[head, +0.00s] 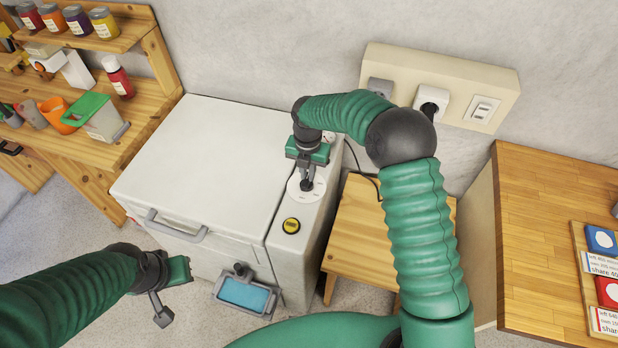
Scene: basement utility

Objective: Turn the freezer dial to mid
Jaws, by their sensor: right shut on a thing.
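The freezer (200,165) is a white chest with a closed lid and a grey front handle. Its dial (296,192) is a white disc with small marks on the right-hand top panel. My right gripper (306,184) points down over the dial and is shut on its dark knob. The gripper hides most of the knob, and the marks are too small to read, so I cannot tell the setting. My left gripper (168,300) hangs in front of the freezer, away from the dial; its jaw opening is unclear.
A blue-faced grey tray (244,294) is low at the freezer's front. A wooden stool (365,230) and counter (550,220) stand right. A shelf bench (85,140) stands left. A socket panel (440,85) is on the wall.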

